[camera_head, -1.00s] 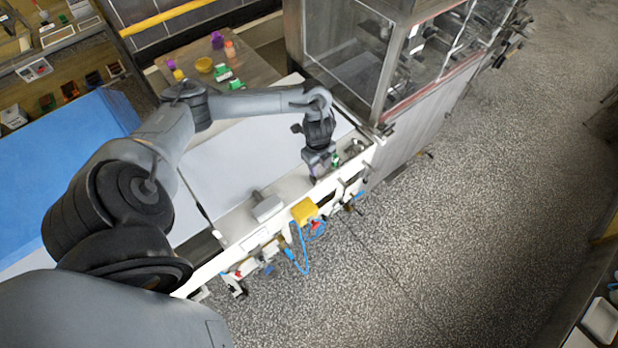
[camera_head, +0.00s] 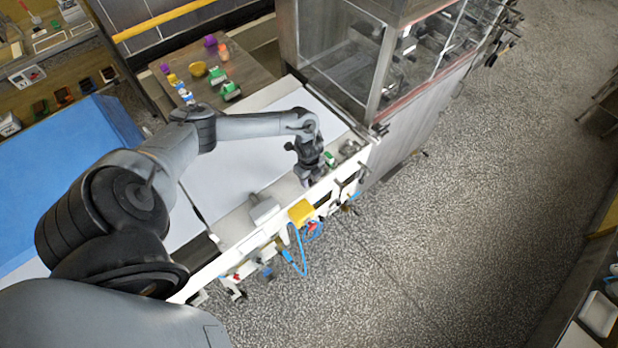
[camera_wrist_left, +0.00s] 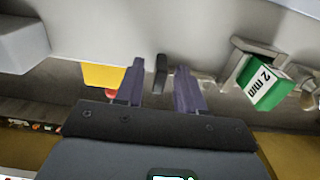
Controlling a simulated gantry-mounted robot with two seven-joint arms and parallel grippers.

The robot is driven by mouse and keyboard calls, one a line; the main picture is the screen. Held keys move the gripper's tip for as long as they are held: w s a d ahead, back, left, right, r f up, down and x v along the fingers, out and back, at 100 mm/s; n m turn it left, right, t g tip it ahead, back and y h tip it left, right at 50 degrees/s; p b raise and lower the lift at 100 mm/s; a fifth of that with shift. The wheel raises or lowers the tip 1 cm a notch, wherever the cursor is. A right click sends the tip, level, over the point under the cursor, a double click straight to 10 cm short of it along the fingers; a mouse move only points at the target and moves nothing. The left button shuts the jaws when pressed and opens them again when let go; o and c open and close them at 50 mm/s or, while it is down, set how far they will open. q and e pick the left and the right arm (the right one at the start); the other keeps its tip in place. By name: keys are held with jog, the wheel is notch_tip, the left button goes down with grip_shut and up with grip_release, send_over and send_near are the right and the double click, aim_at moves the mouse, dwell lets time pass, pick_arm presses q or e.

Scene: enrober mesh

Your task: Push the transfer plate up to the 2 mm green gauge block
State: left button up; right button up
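The green gauge block (camera_wrist_left: 268,88), marked "2 mm" on a white face, sits in a metal holder at the right of the left wrist view. It is a small green spot in the head view (camera_head: 330,158). My left gripper (camera_wrist_left: 160,78) points at the machine's front rail, to the left of the block and apart from it. Its two purple-grey fingers are spread. An upright dark tab (camera_wrist_left: 161,72) shows between them, with gaps on both sides. I cannot tell for certain which part is the transfer plate. My right gripper is not in view.
A grey box (camera_head: 265,211) and a yellow block (camera_head: 301,212) with blue hoses sit along the rail. A glass-sided cabinet (camera_head: 340,55) stands beyond the rail's far end. A table (camera_head: 245,70) with small coloured items is behind. The speckled floor at right is mostly clear.

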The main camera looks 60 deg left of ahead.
pick_arm(q)
jog(key=shift+f, duration=0.1)
jog(key=shift+c, duration=0.4)
grip_shut()
jog(key=shift+w, duration=0.45)
jog(key=shift+w+a, duration=0.1)
jog(key=shift+w, duration=0.05)
jog(key=shift+o, duration=0.4)
grip_release()
notch_tip(320, 180, up, 11)
jog(key=shift+b, duration=0.4)
jog(key=shift+f, duration=0.1)
